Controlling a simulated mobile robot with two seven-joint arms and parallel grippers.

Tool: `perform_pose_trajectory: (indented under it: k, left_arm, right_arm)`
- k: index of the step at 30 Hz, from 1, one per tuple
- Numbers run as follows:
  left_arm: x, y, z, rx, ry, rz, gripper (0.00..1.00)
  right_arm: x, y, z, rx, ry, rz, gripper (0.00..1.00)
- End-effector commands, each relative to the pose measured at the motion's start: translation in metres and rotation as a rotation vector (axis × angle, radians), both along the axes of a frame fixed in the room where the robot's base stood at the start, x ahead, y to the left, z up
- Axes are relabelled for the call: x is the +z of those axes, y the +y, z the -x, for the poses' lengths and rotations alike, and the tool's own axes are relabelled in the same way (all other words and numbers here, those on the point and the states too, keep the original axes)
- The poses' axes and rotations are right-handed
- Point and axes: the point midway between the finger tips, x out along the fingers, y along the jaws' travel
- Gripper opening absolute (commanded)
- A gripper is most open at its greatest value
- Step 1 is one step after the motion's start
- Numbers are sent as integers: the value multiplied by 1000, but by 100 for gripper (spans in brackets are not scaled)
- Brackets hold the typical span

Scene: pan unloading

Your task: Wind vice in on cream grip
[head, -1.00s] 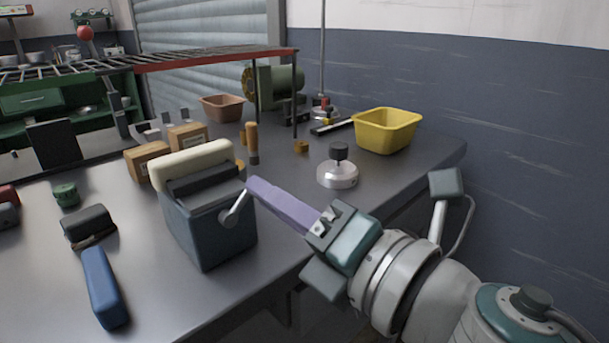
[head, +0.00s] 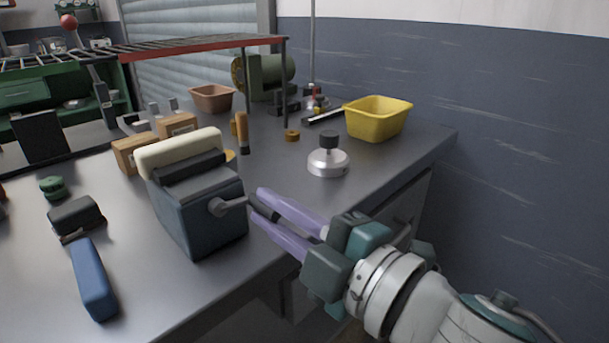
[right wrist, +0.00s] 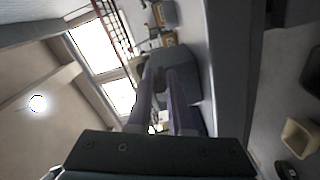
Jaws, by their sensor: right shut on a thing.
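The vice (head: 200,215) is a dark blue-grey block near the table's front edge. The cream grip (head: 180,152) lies as a long bar along its top, next to the dark jaw; I cannot tell if the two touch. A grey crank (head: 228,205) sticks out of the vice's right side. My right gripper (head: 257,203), with purple fingers, is shut on the crank's dark handle (head: 264,213). In the right wrist view my purple fingers (right wrist: 164,98) show, but the handle's hold is hard to make out. My left gripper is not in view.
A blue-handled tool (head: 92,280) lies left of the vice. Cardboard boxes (head: 133,155) and an orange-handled tool (head: 241,132) stand behind it. A silver round weight (head: 328,163) and a yellow bin (head: 378,118) are at the right.

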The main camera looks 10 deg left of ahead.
Motion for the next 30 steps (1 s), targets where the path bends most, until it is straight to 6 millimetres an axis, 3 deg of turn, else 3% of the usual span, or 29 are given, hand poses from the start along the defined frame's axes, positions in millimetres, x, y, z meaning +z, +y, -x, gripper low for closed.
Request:
perform_pose_trajectory:
  k: [12, 29, 30]
  left_arm:
    - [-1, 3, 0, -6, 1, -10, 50]
    - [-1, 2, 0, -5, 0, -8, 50]
    - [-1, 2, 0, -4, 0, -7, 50]
  right_arm:
    - [-8, 2, 2, 1, 156, -121, 0]
    - [-9, 2, 3, 2, 179, -141, 0]
    - [-9, 2, 3, 2, 179, -141, 21]
